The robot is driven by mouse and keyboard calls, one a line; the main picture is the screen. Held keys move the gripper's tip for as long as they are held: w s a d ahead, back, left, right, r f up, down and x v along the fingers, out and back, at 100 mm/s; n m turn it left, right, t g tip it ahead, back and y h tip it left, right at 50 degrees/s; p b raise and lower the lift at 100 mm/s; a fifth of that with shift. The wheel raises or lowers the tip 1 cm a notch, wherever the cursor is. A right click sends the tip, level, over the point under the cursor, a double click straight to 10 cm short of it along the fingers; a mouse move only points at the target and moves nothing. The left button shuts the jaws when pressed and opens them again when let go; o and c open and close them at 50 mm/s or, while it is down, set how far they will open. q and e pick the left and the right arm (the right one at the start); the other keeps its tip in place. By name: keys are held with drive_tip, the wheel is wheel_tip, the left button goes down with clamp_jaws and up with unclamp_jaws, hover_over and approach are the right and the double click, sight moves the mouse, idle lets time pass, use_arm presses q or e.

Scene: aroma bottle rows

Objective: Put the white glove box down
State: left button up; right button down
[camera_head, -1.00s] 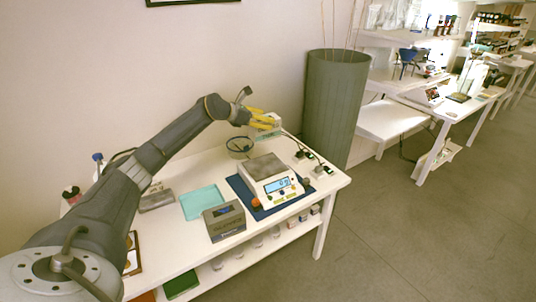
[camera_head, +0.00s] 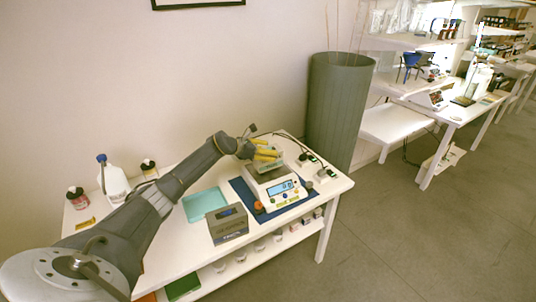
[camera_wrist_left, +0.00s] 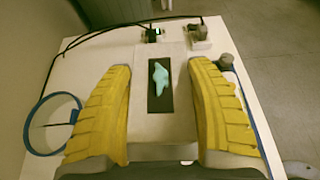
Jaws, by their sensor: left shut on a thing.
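My left gripper (camera_head: 266,153) has yellow fingers shut on the white glove box (camera_head: 264,167). In the left wrist view the box (camera_wrist_left: 143,120) lies between the two fingers, with a dark slot on top and a teal glove (camera_wrist_left: 159,78) poking out. In the head view the box appears at the back of the scale (camera_head: 283,191), overlapping its pan. I cannot tell whether it touches the scale or hangs above it. My right gripper is not in view.
The scale stands on a blue mat (camera_head: 243,192) on the white table (camera_head: 183,246). Adapters with cables (camera_head: 311,164) lie behind right. A blue ring (camera_wrist_left: 33,126) shows in the wrist view.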

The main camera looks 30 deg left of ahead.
use_arm(q)
drive_tip(key=shift+f, duration=0.6)
drive_tip(key=shift+f, duration=0.15)
drive_tip(key=o, duration=1.3)
drive_tip(key=shift+o, duration=0.2)
drive_tip(key=shift+s+a+r, duration=0.1)
drive_tip(key=shift+s+r, duration=0.05)
drive_tip(key=shift+r, duration=0.05)
drive_tip(key=v, duration=1.1)
drive_tip(key=shift+s+a, duration=0.15)
drive_tip(key=shift+s, duration=0.15)
drive_tip(key=shift+r, duration=0.15)
